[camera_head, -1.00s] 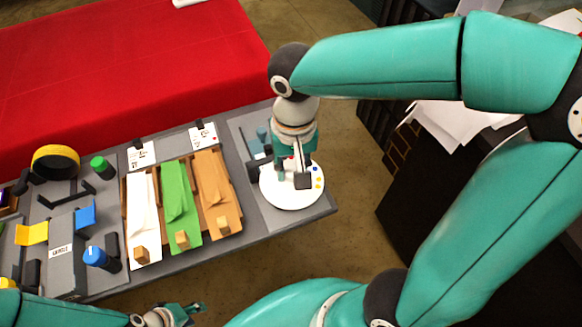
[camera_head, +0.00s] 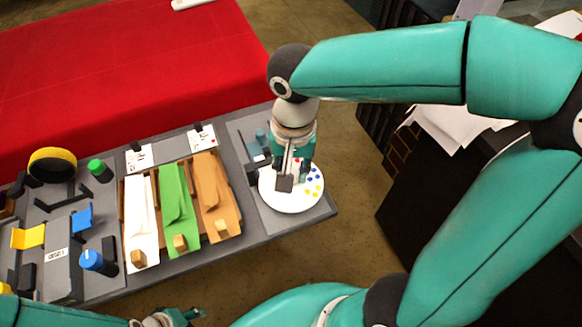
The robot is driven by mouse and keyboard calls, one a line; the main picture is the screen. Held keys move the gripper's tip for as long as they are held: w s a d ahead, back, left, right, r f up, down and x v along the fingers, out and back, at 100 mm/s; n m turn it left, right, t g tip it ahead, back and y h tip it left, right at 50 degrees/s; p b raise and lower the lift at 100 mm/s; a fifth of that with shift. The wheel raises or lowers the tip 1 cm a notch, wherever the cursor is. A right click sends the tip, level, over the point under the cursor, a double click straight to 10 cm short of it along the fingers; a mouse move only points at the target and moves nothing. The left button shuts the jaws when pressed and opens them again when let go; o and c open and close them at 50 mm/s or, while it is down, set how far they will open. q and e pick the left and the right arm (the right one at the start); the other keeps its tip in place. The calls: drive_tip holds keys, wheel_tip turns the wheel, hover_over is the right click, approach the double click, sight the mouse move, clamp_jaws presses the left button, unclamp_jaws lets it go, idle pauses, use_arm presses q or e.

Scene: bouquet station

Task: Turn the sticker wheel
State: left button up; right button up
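The sticker wheel (camera_head: 292,203) is a white round disc lying flat at the right end of the grey station table. Blue and yellow dots show on its right side, with a red dot near its upper right edge. My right gripper (camera_head: 287,180) points down over the wheel and hides its upper left part. I cannot tell whether its fingers are open or touch the wheel. My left gripper (camera_head: 186,314) is at the bottom edge, low and left of the wheel, away from the table. Its fingers are partly cut off by the frame.
White, green and brown paper sheets (camera_head: 178,207) lie in wooden trays left of the wheel. A yellow tape roll (camera_head: 53,164), a green-capped item (camera_head: 100,170) and a blue-capped cylinder (camera_head: 97,262) stand further left. A red-covered table (camera_head: 120,70) is behind. Bare floor lies right of the wheel.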

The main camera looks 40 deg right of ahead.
sight(293, 172)
drive_tip(key=shift+o, duration=0.8)
drive_tip(key=shift+r, duration=0.1)
wheel_tip(293, 172, up, 12)
drive_tip(key=shift+d, duration=0.1)
idle(0.3)
